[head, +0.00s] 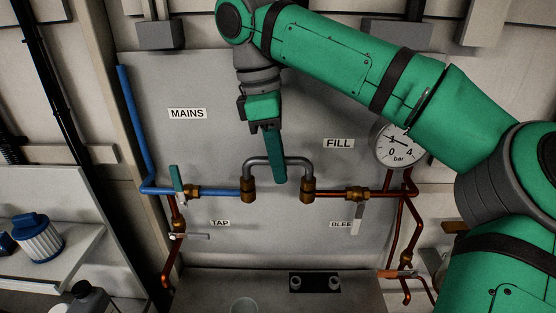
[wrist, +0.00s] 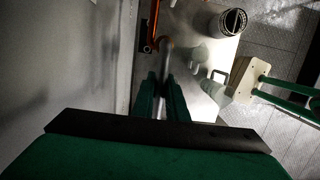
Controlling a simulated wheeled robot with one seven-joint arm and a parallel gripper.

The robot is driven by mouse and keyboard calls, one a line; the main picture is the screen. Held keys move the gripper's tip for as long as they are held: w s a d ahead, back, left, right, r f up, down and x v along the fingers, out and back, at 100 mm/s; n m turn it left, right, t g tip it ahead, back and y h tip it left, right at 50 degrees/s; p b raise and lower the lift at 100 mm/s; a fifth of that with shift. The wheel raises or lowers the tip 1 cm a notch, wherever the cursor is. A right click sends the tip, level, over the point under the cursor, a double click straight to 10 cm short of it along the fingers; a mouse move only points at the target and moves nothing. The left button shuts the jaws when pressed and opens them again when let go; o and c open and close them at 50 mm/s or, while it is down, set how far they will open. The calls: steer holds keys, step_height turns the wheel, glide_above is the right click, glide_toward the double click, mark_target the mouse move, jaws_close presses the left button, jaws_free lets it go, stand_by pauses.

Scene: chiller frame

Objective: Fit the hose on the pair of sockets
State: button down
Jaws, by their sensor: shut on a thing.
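The hose (head: 296,162) is a short grey U with its arch up and its two legs pointing down. Its left leg meets the left brass socket (head: 248,190) and its right leg meets the right brass socket (head: 307,190). I cannot tell from this angle how deep the ends sit. My gripper (head: 279,178) reaches down from above and is shut on the middle of the hose arch, its green fingers hiding that part. In the wrist view the fingers (wrist: 160,98) are close together, with a grey piece of tube just beyond them.
A blue pipe (head: 219,192) with a teal-handled valve (head: 177,180) runs to the left socket. A copper pipe (head: 330,193) with a pale-levered valve (head: 357,215) runs from the right one. A pressure gauge (head: 397,146) hangs at right. A black two-stub block (head: 315,282) stands empty below.

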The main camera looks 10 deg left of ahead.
steer(key=c, duration=1.7)
jaws_free()
steer(key=shift+o, duration=0.2)
steer(key=shift+a, duration=0.1)
